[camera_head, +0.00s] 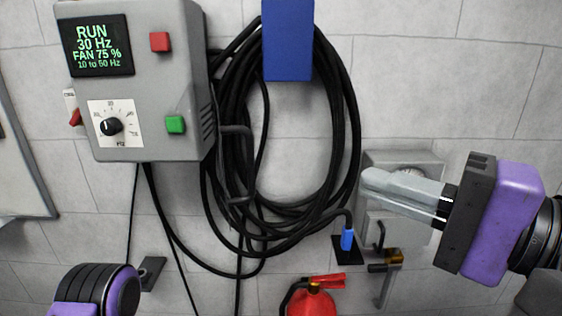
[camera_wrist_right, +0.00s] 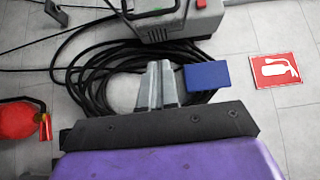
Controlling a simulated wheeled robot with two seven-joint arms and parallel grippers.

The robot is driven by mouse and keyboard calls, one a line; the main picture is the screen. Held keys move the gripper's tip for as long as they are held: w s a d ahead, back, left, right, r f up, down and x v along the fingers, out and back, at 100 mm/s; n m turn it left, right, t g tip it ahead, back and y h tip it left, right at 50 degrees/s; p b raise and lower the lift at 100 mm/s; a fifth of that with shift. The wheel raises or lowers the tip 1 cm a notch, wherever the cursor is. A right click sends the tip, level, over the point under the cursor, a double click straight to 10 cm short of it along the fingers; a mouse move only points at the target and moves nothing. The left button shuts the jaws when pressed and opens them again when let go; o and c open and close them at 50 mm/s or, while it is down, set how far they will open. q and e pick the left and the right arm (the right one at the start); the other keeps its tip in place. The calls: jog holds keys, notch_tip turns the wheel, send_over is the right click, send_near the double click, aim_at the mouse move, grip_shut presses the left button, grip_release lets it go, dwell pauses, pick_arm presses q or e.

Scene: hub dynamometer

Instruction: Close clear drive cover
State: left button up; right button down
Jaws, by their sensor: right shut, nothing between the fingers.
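The grey drive box (camera_head: 160,95) with a lit display, a dial and red and green buttons is on the wall at upper left. A dark bar handle (camera_head: 238,165) shows just right of it, in front of the cable coil; I cannot make out a clear cover pane around it. The box also shows at the top of the right wrist view (camera_wrist_right: 180,20). My right gripper (camera_head: 370,182) is shut and empty, well right of the box and handle. Its fingers show in the right wrist view (camera_wrist_right: 160,68). My left gripper's fingers are out of view; only part of my left arm shows.
A black cable coil (camera_head: 352,150) hangs from a blue holder (camera_head: 288,40) between the box and my right gripper. A grey wall box (camera_head: 405,160) is behind the gripper. A red extinguisher (camera_head: 312,300) is below. The upper right wall is clear.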

aim_at(218, 142)
jog(key=w+a+b, duration=0.1)
jog(key=w+a, duration=0.4)
jog(key=a, duration=0.6)
jog(key=shift+w+f, duration=0.15)
jog(key=shift+d, duration=0.1)
